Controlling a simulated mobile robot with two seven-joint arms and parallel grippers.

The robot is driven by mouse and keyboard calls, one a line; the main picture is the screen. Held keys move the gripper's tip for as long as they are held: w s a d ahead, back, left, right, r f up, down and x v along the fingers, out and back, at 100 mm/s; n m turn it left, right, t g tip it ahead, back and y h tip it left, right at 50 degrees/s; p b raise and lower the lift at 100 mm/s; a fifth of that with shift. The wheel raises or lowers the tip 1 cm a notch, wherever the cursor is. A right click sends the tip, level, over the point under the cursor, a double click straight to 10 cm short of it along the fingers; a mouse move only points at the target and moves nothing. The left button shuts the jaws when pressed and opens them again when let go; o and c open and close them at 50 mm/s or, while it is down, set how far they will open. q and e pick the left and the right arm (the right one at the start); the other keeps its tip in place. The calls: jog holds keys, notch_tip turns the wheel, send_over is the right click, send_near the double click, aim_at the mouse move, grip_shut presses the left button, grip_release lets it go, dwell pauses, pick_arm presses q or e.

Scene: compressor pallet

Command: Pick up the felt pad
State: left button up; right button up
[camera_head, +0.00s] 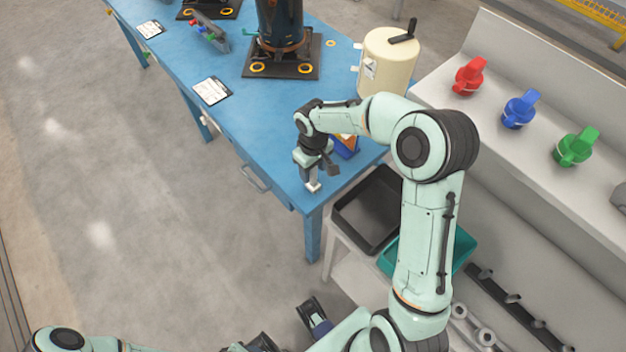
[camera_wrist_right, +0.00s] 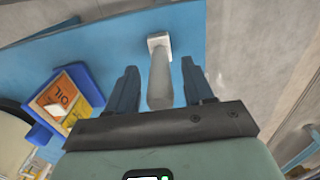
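A grey rounded handle with a pale square end (camera_wrist_right: 160,70), which I take to be the felt pad, is at the near corner of the blue table. A small pale part of it (camera_head: 313,186) shows in the head view under my right gripper (camera_head: 318,173). In the right wrist view, my right gripper (camera_wrist_right: 159,68) is open, with one dark finger on each side of the handle and gaps between. I cannot tell whether the handle stands or lies. Dark parts at the bottom of the head view may be my left gripper (camera_head: 315,317); its fingers are unclear.
A blue bin (camera_wrist_right: 88,80) with an orange oil label stands beside the gripper on the blue table (camera_head: 225,120). A cream tank (camera_head: 388,62) stands farther back. A black tray (camera_head: 368,210) and a teal tray (camera_head: 462,250) are right of the table. Red, blue and green knobs line the shelf.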

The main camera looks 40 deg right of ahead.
grip_shut()
jog(key=shift+r, duration=0.15)
notch_tip(320, 180, up, 20)
jog(key=p, duration=0.2)
jog(key=shift+p, duration=0.35)
